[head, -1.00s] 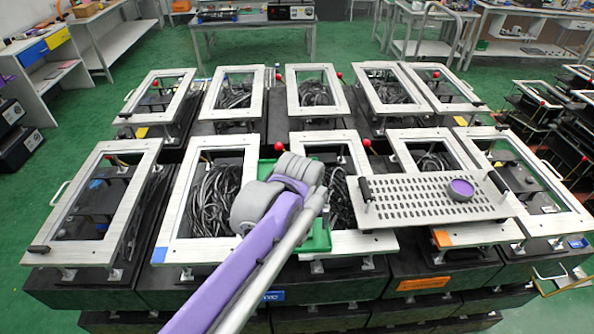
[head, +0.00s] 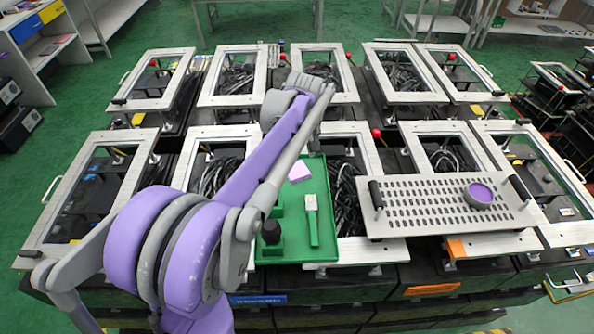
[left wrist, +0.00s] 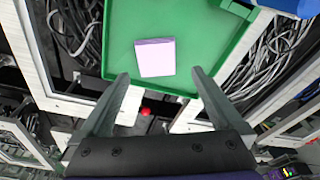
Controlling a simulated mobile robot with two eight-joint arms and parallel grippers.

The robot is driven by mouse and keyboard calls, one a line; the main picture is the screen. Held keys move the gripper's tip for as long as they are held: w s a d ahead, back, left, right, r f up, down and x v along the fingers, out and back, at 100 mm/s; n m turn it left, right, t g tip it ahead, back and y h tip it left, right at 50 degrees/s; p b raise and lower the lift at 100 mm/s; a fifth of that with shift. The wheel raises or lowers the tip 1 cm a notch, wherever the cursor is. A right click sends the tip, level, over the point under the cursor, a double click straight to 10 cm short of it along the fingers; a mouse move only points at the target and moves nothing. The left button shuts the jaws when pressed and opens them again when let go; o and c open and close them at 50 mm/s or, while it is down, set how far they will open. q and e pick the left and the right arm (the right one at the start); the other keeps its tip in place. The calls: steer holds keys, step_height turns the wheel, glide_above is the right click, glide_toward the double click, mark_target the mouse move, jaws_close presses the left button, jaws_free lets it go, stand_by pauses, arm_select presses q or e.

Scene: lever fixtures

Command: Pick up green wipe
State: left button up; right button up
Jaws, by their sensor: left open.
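A green tray (head: 322,252) lies on the near row of frames in the head view. It holds a small pink-lilac square pad (head: 300,172), a brush-like tool (head: 312,220) with a pale head and green handle, and a dark bottle (head: 271,232). I cannot make out a separate green wipe. In the left wrist view the lilac pad (left wrist: 155,57) lies flat on the tray (left wrist: 104,35). My left gripper (left wrist: 158,76) is open and empty, its fingertips on either side of the pad's near edge in the picture; height is unclear. In the head view my left arm hides its jaws. My right gripper is out of view.
A perforated metal plate (head: 425,205) with black handles and a purple round cup (head: 478,196) lies right of the tray. Metal frames with cables inside surround it. A red knob (left wrist: 146,111) stands close to the jaws in the wrist view.

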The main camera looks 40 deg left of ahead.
mark_target(297, 170)
arm_select(q)
steer(key=shift+w+a+f, duration=0.15)
steer(key=shift+w+f, duration=0.05)
steer(key=shift+f, duration=0.55)
steer(key=shift+w+a+f, duration=0.1)
steer(key=shift+w+f, duration=0.05)
steer(key=shift+f, duration=1.05)
steer(key=shift+w+a+f, duration=0.1)
steer(key=shift+w+f, duration=0.05)
steer(key=shift+f, duration=1)
steer(key=c, duration=1.3)
step_height(297, 170, up, 10)
steer(key=shift+r, duration=0.1)
steer(key=o, duration=0.8)
steer(key=c, duration=0.5)
